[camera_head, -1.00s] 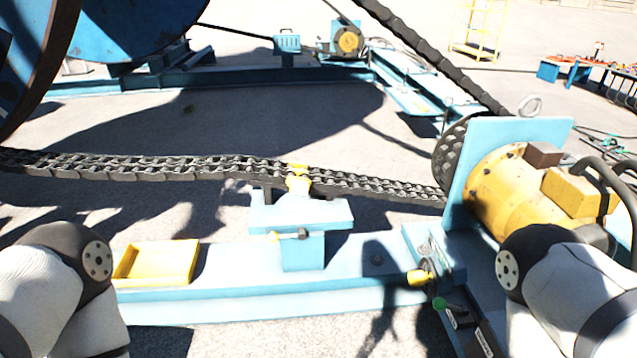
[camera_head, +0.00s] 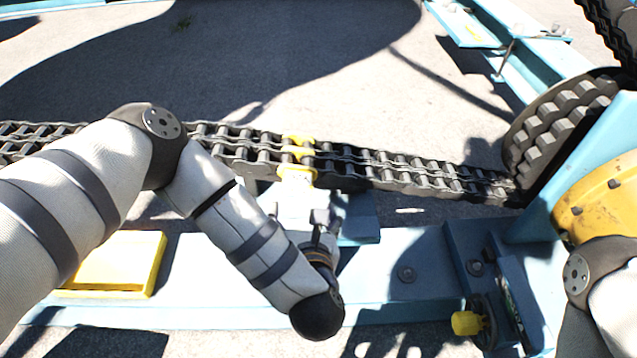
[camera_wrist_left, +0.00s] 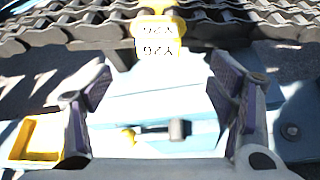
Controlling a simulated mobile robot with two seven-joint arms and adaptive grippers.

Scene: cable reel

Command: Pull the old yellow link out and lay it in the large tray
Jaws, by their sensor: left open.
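The yellow link (camera_head: 298,152) sits in the dark roller chain (camera_head: 400,170), with a pale marked block below it. It also shows at the top centre of the left wrist view (camera_wrist_left: 158,35), its marking upside down. My left gripper (camera_head: 322,218) is just in front of the link, below it in the head view. In the left wrist view, its fingers (camera_wrist_left: 160,92) are wide apart and empty, with the link beyond them, apart from it. A yellow tray (camera_head: 150,262) lies on the blue beam at left, partly hidden by my left arm. My right gripper is out of view.
The blue stand (camera_head: 358,218) is under the chain near my left gripper. The toothed sprocket (camera_head: 562,120) and yellow motor (camera_head: 600,200) stand at right. A yellow knob (camera_head: 467,323) is at lower right. The blue beam (camera_head: 400,285) has clear room right of my left arm.

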